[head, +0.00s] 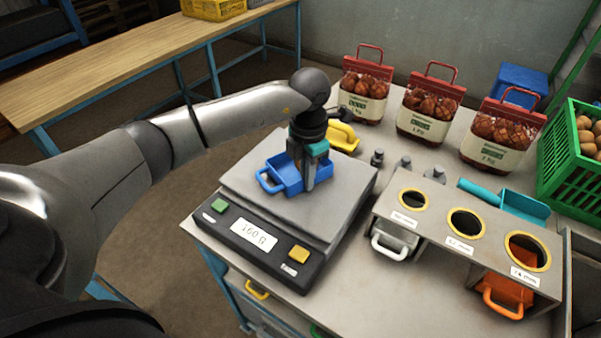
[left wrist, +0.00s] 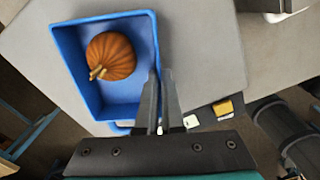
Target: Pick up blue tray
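The blue tray (head: 285,174) sits on the grey plate of a scale (head: 335,195), its looped handle toward the left. In the left wrist view the tray (left wrist: 75,62) holds one orange, ribbed, pumpkin-like item (left wrist: 111,56). My left gripper (head: 304,183) points down at the tray's right side. In the left wrist view its fingers (left wrist: 161,78) are close together with the tray's side wall between them, so it looks shut on that wall. The tray appears level, on or just over the plate. My right gripper is not in view.
The scale display (head: 253,235) seems to read 160 G. A yellow scoop-like piece (head: 342,138) lies behind. A sizing stand with round holes (head: 466,224) is at the right. Filled red-topped sacks (head: 430,108) and a green crate (head: 560,165) stand farther back.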

